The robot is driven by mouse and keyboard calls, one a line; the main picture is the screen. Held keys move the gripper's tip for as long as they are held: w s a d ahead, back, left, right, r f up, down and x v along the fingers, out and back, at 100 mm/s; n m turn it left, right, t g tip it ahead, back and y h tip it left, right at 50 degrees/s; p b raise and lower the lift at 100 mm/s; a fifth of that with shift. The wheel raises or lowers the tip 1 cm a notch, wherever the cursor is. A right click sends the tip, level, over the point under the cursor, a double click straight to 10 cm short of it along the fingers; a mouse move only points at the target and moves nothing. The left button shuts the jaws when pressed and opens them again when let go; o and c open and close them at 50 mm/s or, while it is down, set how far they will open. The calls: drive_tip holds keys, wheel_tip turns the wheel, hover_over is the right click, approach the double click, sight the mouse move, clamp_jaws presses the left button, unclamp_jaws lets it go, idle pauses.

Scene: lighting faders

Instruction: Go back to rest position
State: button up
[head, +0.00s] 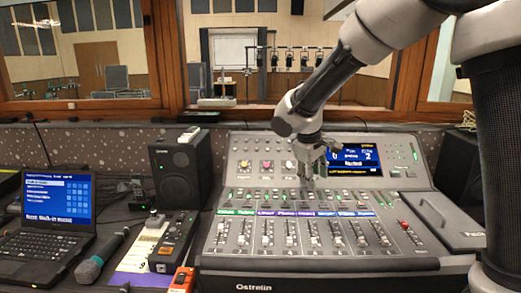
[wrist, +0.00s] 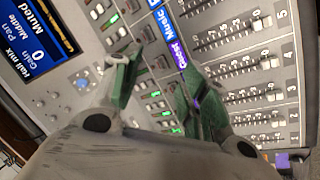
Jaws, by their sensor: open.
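My gripper (head: 315,166) is over the upper middle of the grey mixing console (head: 318,262) in the head view, in front of the lower left of its screen. In the wrist view, my gripper (wrist: 158,92) shows two green-padded fingers spread apart with nothing between them. The console's green-lit buttons and coloured label strip (wrist: 181,55) lie beyond the fingers. The fader rows (wrist: 262,95) are to the right of the fingers in that view. I cannot tell whether the fingertips touch the console. My arm comes in from the upper right in the head view.
A laptop (head: 52,205), a microphone (head: 98,258), a black box with controls (head: 173,242) and an orange device (head: 181,280) lie left of the console. A black speaker (head: 182,168) stands behind them. A wooden-framed window (head: 170,55) runs along the back.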

drive_tip(key=s+d+r+m+y, duration=0.1)
drive_tip(key=s+d+r+m, duration=0.3)
drive_tip(key=s+d, duration=0.6)
drive_tip(key=s+d+r+m+t+y, duration=0.1)
drive_tip(key=s+d+r+m, duration=0.3)
drive_tip(key=s+d, duration=0.7)
drive_tip(key=s, duration=0.7)
drive_tip(key=shift+s+r, duration=0.3)
drive_tip(key=shift+r, duration=0.1)
idle(1.1)
